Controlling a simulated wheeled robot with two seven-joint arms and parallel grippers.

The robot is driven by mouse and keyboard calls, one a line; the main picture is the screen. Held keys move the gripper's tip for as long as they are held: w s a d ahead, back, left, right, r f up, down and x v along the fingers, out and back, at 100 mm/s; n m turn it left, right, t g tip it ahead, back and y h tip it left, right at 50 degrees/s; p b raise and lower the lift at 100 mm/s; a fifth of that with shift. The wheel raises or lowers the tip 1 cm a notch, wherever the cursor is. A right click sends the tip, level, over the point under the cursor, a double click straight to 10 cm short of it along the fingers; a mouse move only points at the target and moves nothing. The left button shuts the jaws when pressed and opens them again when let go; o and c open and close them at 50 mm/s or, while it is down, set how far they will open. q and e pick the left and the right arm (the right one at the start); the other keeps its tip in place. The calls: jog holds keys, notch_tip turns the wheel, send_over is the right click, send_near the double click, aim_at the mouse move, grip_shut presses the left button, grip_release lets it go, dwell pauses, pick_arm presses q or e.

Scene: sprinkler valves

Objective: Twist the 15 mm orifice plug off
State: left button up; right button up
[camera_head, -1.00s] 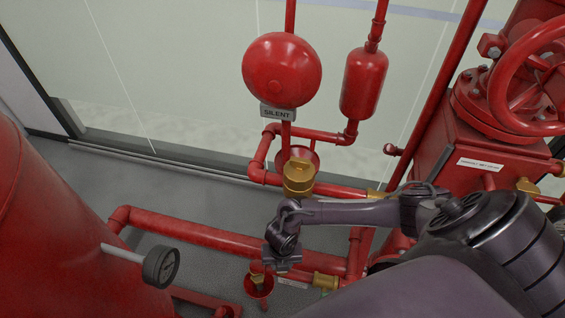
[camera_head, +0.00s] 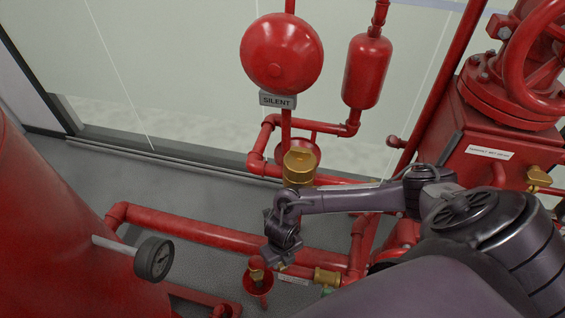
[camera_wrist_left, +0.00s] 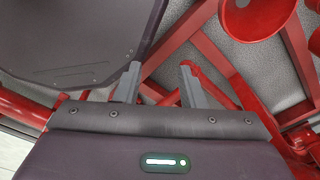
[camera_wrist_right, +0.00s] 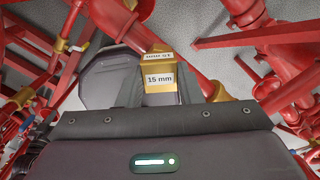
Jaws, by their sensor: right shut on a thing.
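The 15 mm orifice plug (camera_wrist_right: 159,79) is a brass block with white faces marked "15 mm", seen in the right wrist view. My right gripper (camera_wrist_right: 159,92) is shut on it, with one finger at each side. In the head view my right gripper (camera_head: 281,256) is low in the middle, close to the lower red pipe; the plug cannot be made out there. My left gripper (camera_wrist_left: 158,76) shows only in its own wrist view, open and empty, with red pipes beyond it.
A horizontal red pipe (camera_head: 195,231) runs behind my right gripper. A brass-topped fitting (camera_head: 299,168) stands behind. A gauge (camera_head: 154,259) juts out at left. Grey floor is free at the left back.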

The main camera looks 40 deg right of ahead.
jog(key=shift+n, duration=0.4)
jog(key=shift+f+n+b, duration=0.2)
jog(key=shift+n+b, duration=0.2)
jog(key=shift+b, duration=0.2)
jog(key=shift+n+b, duration=0.6)
jog(key=shift+n, duration=0.2)
jog(key=shift+r+n, duration=0.15)
jog(key=shift+n, duration=0.25)
